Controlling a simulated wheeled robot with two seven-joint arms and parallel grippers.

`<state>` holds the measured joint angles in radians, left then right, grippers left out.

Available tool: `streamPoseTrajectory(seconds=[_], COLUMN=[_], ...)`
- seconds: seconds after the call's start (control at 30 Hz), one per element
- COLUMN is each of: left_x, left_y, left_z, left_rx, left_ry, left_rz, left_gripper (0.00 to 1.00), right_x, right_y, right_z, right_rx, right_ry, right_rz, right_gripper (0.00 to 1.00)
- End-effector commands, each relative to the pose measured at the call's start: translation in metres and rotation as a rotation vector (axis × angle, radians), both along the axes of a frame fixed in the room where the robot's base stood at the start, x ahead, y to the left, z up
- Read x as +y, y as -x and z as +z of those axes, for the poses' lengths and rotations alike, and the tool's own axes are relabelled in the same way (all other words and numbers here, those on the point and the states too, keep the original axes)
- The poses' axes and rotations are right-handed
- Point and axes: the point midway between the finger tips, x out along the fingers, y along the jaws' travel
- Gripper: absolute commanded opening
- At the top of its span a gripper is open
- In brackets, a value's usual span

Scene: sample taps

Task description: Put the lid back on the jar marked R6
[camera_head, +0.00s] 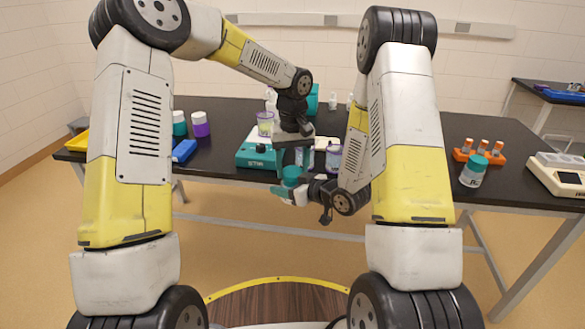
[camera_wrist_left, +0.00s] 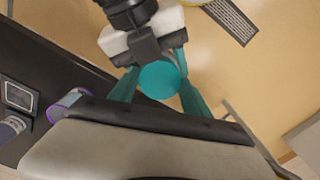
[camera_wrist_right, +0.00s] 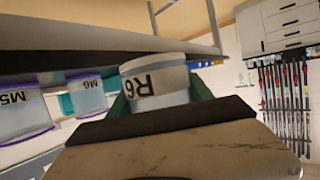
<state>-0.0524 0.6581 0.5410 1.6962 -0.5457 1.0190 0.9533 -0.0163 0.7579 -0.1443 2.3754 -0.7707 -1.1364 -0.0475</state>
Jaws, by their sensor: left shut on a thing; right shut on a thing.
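My left gripper (camera_head: 292,160) points down from above and is shut on a round teal lid (camera_wrist_left: 160,80), which also shows in the head view (camera_head: 291,173). The lid is at the jar's top end. I cannot tell whether it touches the rim, because the fingers hide the join.
Behind my grippers stand a teal device (camera_head: 256,155) and a purple-rimmed jar (camera_head: 333,158). Jars M5 (camera_wrist_right: 22,115) and M6 (camera_wrist_right: 88,95) show in the right wrist view. A teal-lidded jar (camera_head: 473,172), an orange rack (camera_head: 480,156) and a scale (camera_head: 560,174) stand right. Two lidded jars stand left.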

Motion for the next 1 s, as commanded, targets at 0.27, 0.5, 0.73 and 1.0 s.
streamPoseTrajectory(seconds=[0.27,0.5,0.73,1.0], left_x=[0.000,0.000,-0.001,-0.001], left_y=[-0.001,0.000,0.000,-0.001], left_z=[0.000,0.000,0.003,0.035], left_rx=[-0.002,-0.002,-0.002,-0.005], left_ry=[0.001,0.001,0.002,0.001], left_rz=[-0.020,-0.019,-0.019,-0.019], left_gripper=[0.07,0.77,0.77,0.77], right_x=[0.000,0.001,0.001,0.001], right_y=[0.000,0.000,0.000,0.000], right_z=[0.000,0.000,0.000,0.000], right_rx=[0.001,0.000,-0.001,0.000], right_ry=[0.000,-0.001,-0.001,0.000], right_rz=[0.001,0.002,0.002,0.001], right_gripper=[0.00,0.00,0.00,0.00])
